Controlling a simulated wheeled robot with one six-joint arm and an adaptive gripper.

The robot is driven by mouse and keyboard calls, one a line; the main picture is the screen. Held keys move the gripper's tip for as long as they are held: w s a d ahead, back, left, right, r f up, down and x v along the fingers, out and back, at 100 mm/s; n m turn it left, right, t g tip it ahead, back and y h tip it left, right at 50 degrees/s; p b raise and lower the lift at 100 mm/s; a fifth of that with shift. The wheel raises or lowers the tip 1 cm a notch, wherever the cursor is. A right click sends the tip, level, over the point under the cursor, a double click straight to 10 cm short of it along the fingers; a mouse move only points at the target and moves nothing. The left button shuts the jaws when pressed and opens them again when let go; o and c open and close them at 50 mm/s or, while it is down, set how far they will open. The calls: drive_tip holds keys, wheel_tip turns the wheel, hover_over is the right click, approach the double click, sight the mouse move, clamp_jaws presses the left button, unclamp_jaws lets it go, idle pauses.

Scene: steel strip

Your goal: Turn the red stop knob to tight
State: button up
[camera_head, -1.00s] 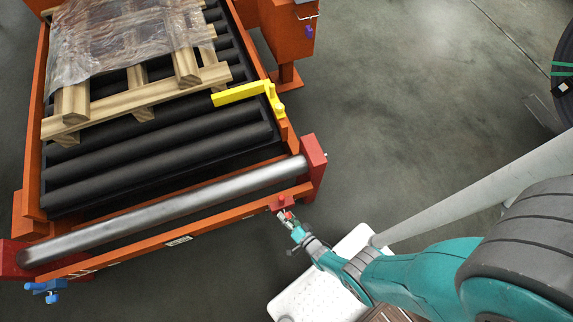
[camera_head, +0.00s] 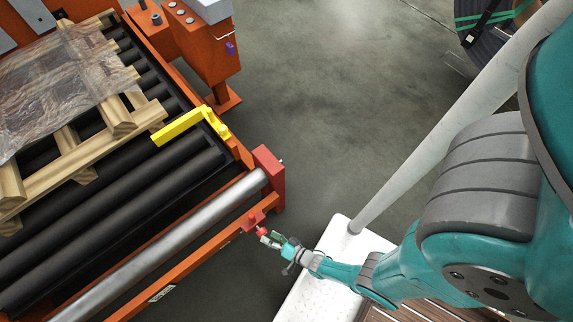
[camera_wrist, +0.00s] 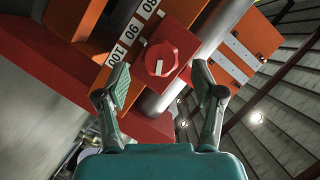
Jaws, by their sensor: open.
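The red stop knob (camera_wrist: 161,60) is round with a short white line on its face and sits on a red block (camera_wrist: 178,40). In the wrist view it lies between and just beyond the fingertips of my gripper (camera_wrist: 160,82), which is open with one finger on either side. I see no contact with the knob. In the head view the small red knob (camera_head: 262,231) is at the front rail of the conveyor, with my gripper (camera_head: 270,239) right in front of it.
A printed scale (camera_wrist: 130,34) with numbers runs beside the red block. A steel roller (camera_head: 190,232) lies along the conveyor's front. A yellow stop arm (camera_head: 185,125) and a film-wrapped wooden pallet (camera_head: 75,150) are behind it. Grey floor (camera_head: 330,130) is open to the right.

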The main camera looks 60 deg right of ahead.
drive_tip(key=v, duration=0.7)
drive_tip(key=shift+s, duration=0.2)
drive_tip(key=shift+s+r, duration=0.1)
idle(0.4)
idle(0.4)
